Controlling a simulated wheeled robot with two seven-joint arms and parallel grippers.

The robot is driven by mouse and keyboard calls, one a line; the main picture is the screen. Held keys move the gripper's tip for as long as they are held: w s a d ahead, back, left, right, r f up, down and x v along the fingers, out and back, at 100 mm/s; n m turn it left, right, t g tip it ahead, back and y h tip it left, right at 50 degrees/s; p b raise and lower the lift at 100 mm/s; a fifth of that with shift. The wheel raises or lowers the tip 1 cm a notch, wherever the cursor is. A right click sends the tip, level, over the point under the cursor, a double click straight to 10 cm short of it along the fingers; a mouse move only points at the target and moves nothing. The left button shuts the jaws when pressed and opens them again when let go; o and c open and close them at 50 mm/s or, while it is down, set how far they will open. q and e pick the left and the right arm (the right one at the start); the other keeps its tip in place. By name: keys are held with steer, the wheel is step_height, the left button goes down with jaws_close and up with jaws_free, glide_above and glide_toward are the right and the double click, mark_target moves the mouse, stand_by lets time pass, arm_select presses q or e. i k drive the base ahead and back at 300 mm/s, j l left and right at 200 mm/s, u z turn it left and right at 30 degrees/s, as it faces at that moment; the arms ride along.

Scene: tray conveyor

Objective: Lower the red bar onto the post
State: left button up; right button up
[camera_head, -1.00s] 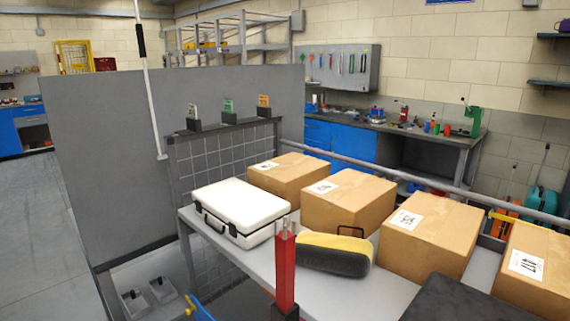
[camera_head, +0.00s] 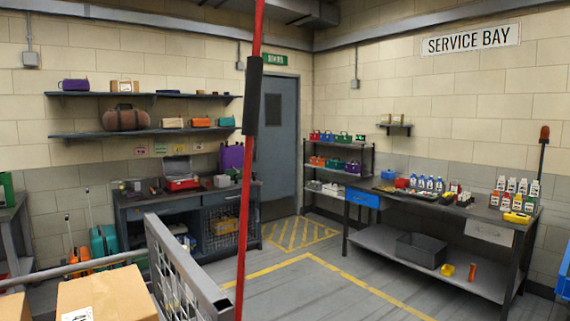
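A thin red bar (camera_head: 245,190) stands almost upright, tilted slightly, in the middle of the camera_head view. It runs out of the top of the picture, and its lower end goes out of sight near the grey mesh guard's end. A black sleeve (camera_head: 253,95) wraps its upper part. I cannot see the post in this view. Neither of my grippers shows.
A grey mesh guard (camera_head: 178,275) stands just left of the bar's lower end. A cardboard box (camera_head: 112,290) is at bottom left. Workbenches (camera_head: 445,200) stand beyond. The floor (camera_head: 300,293) right of the bar is clear, with yellow lines.

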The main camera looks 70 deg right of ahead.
mark_target(255, 65)
steer(key=z, duration=2.4)
